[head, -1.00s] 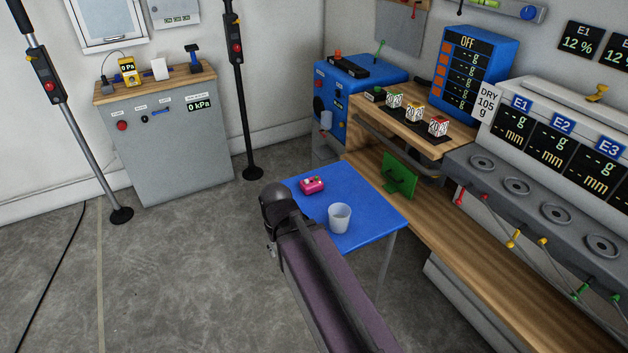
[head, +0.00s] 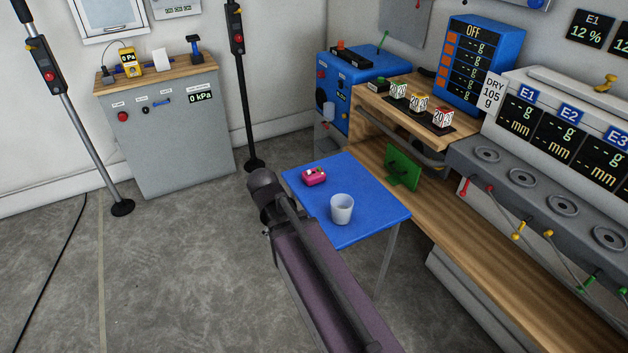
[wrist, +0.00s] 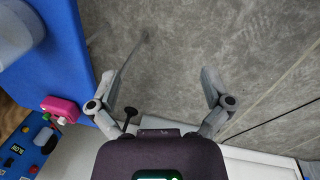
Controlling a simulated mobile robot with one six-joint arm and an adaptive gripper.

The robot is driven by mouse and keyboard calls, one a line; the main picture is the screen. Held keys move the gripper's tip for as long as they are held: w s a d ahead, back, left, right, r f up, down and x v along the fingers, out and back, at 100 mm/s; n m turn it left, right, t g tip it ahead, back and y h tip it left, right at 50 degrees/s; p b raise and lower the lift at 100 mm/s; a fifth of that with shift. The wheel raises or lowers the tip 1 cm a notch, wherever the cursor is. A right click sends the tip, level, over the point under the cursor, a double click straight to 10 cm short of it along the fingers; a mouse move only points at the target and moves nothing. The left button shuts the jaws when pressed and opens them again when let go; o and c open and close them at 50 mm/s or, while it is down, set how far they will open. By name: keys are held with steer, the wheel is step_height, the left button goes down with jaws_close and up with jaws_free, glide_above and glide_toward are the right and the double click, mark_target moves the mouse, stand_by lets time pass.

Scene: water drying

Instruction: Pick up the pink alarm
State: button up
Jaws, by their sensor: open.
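The pink alarm (head: 313,177) is a small pink box with a pale top. It sits on the blue table (head: 365,187) near its far-left edge. In the wrist view the alarm (wrist: 60,108) lies left of my gripper (wrist: 158,76), outside the fingers and apart from them. The fingers are spread wide with nothing between them; bare grey floor shows beyond. In the head view my arm reaches to the table's left side, and the fingers are hidden there.
A whitish cup (head: 342,209) stands on the blue table, nearer to me than the alarm. The wooden bench (head: 450,235) with a green plate (head: 403,167) is close on the right. A black pole (head: 244,90) stands behind the table. Floor on the left is open.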

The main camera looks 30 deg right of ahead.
steer(key=w+d+f+n+h+b, duration=0.2)
steer(key=w+d+n+h+b, duration=0.35)
steer(key=w+n, duration=0.4)
steer(key=n+h+b, duration=0.4)
steer(key=n+h, duration=0.2)
glide_toward(307, 174)
steer(key=shift+s+a+r, duration=0.35)
steer(key=shift+s, duration=0.05)
steer(key=shift+d, duration=0.1)
steer(key=b+x, duration=0.3)
steer(key=x, duration=0.4)
steer(key=shift+w+f, duration=0.15)
steer(key=shift+d+f, duration=0.15)
steer(key=shift+d, duration=0.5)
